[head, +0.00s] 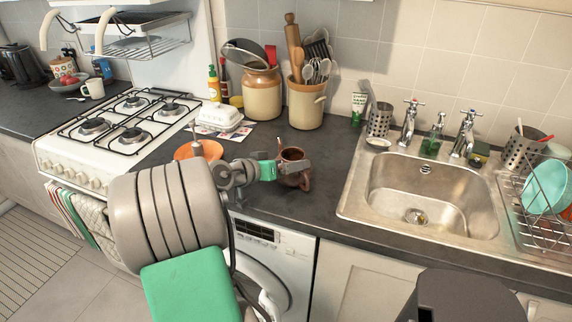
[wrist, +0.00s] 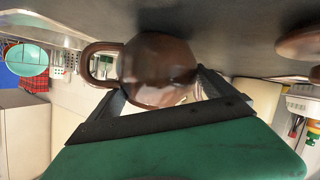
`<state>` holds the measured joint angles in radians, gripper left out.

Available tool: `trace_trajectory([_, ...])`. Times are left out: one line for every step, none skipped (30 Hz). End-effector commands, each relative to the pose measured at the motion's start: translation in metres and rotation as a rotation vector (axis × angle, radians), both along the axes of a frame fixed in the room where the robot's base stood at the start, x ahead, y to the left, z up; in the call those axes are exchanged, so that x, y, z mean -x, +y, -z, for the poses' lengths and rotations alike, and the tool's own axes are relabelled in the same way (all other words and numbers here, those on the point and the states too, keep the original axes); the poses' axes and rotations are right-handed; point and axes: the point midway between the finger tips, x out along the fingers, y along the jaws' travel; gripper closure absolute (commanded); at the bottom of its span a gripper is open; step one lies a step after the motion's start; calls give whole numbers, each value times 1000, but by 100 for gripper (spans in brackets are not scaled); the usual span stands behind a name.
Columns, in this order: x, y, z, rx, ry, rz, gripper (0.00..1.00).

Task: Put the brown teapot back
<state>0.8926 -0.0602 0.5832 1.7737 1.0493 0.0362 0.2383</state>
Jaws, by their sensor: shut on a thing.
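The brown teapot (head: 293,155) is at my gripper (head: 290,168), over the dark counter above the washing machine, left of the sink. In the wrist view the round teapot body (wrist: 158,62) sits between the two dark fingers of my gripper (wrist: 158,88), with its loop handle at the left. The gripper is shut on the teapot's body. Part of the teapot is hidden behind the gripper in the head view. I cannot tell whether its base touches the counter.
An orange bowl (head: 199,150) and white butter dish (head: 221,116) are left of the teapot. Utensil crocks (head: 307,105) stand behind it. The sink (head: 432,200) and dish rack (head: 540,215) are right. The gas stove (head: 117,125) is left. Counter between teapot and sink is clear.

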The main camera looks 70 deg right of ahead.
Motion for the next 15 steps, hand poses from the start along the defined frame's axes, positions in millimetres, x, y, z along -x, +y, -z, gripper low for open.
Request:
trace_trajectory([0, 0, -1, 3, -1, 0, 79])
trace_trajectory([0, 0, 0, 3, -1, 1, 79])
trace_trajectory([0, 0, 2, 3, -1, 1, 79])
trace_trajectory([0, 0, 3, 3, -1, 0, 79])
trace_trajectory([0, 0, 4, 0, 0, 0, 5])
trace_trajectory([0, 0, 3, 0, 0, 0, 2])
trace_trajectory([0, 0, 3, -1, 0, 0, 0])
trace_trajectory([0, 0, 3, -1, 0, 0, 0])
trace_trajectory([0, 0, 3, -1, 0, 0, 0])
trace_trajectory([0, 0, 3, -1, 0, 0, 0])
trace_trajectory([0, 0, 3, -1, 0, 0, 0])
trace_trajectory([0, 0, 3, -1, 0, 0, 0])
trace_trajectory([0, 0, 3, -1, 0, 0, 0])
trace_trajectory([0, 0, 2, -1, 0, 0, 0])
trace_trajectory([0, 0, 0, -1, 0, 0, 0])
